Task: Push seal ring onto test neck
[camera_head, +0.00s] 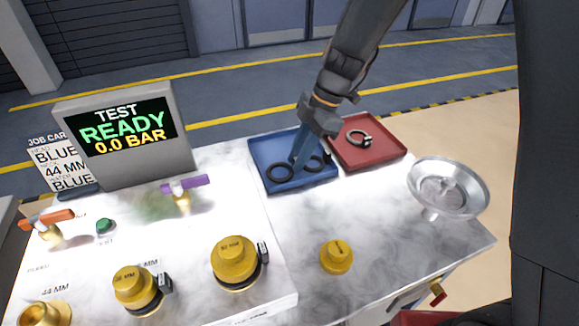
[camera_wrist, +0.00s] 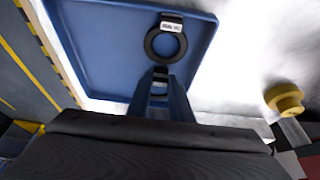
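Two black seal rings lie in the blue tray (camera_head: 262,150): a left ring (camera_head: 281,173) and a right ring (camera_head: 322,165) beside my fingers. My gripper (camera_head: 297,165) points down into the tray. In the wrist view one ring (camera_wrist: 166,44) lies flat beyond my fingertips, its labelled tab facing away. My gripper (camera_wrist: 160,80) has a small dark tab with a pale label between its fingers; whether they grip it is unclear. A brass neck (camera_head: 45,314) marked 44 MM is cut off at the lower left. Which fitting is the test neck is unclear.
A red tray (camera_head: 395,155) holds a metal clamp ring (camera_head: 358,137). A silver dish (camera_head: 448,188) stands at right. Yellow caps (camera_head: 135,288) (camera_head: 236,262) and a loose one (camera_head: 337,257) stand in front. A screen (camera_head: 125,132) reads TEST READY 0.0 BAR; the job card (camera_head: 62,165) shows 44 MM.

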